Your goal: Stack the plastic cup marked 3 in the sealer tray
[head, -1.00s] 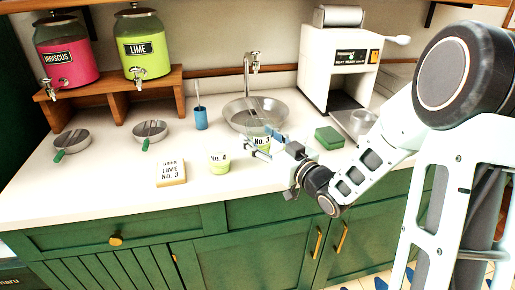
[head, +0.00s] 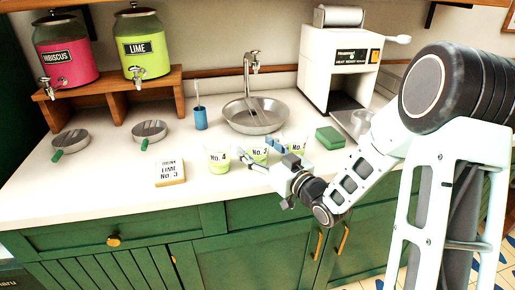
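The clear plastic cup marked No. 3 (head: 258,154), with lime-green content, is at the middle of the white counter near its front. My gripper (head: 257,150) reaches it from the right, with its fingers apart at the cup's sides. Whether they touch the cup is too small to tell. A cup marked No. 4 (head: 218,159) stands to the left. Another green-filled cup (head: 297,147) stands to the right behind my gripper; its number is unclear. The white heat sealer (head: 339,65) stands at the back right, with its tray (head: 343,122) in front, partly hidden by my arm.
A clear cup-like shape (head: 361,121) is at the sealer tray. A card (head: 170,172) reads lime No. 3.

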